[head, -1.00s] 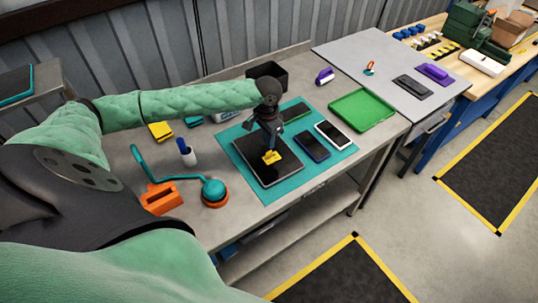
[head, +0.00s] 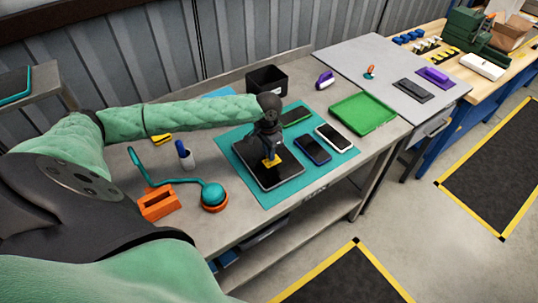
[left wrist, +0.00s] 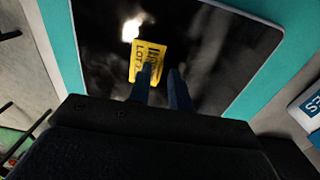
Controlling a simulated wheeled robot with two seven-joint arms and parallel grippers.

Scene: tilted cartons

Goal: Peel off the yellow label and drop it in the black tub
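The yellow label (head: 273,162) lies on the dark screen of a tablet (head: 286,179), near its middle. In the left wrist view the label (left wrist: 152,50) shows printed letters, and a bright reflection sits beside it. My left gripper (left wrist: 160,70) is over the tablet with its two fingers apart. One finger overlaps the label's lower edge in that view; the other is to its right. I cannot tell whether the fingertips touch the label. The black tub (head: 281,85) stands open at the back of the bench, behind my left forearm. My right gripper is not in view.
The tablet lies on a teal mat (head: 310,180) beside several phones. A green tray (head: 363,114) is to the right. An orange stand (head: 158,203), a round orange-and-teal tool (head: 214,195) and a cup with a blue pen (head: 185,157) are at the left.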

